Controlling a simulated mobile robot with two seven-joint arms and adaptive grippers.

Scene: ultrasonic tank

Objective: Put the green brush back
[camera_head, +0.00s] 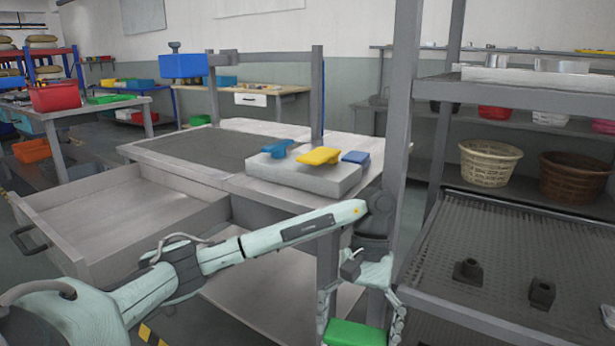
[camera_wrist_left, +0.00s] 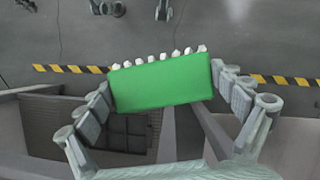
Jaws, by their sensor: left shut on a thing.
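The green brush (camera_head: 355,334) is held between the fingers of my left gripper (camera_head: 360,324), low at the bottom edge of the head view, which cuts it off. In the left wrist view the green brush (camera_wrist_left: 165,83) lies across the jaws of my left gripper (camera_wrist_left: 162,92), with a row of white bristle tufts along its far edge. The fingers touch both of its ends. A blue brush (camera_head: 277,149), a yellow brush (camera_head: 318,156) and another blue one (camera_head: 356,157) lie on a pale block (camera_head: 312,182) on the workbench. My right gripper is not in view.
An open, empty drawer (camera_head: 120,220) juts from the bench's left side. A grey post (camera_head: 401,150) stands beside my arm. At right, a perforated shelf (camera_head: 510,240) holds small dark blocks (camera_head: 468,270), with baskets (camera_head: 490,162) behind. The left wrist view shows floor with yellow-black tape (camera_wrist_left: 70,69).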

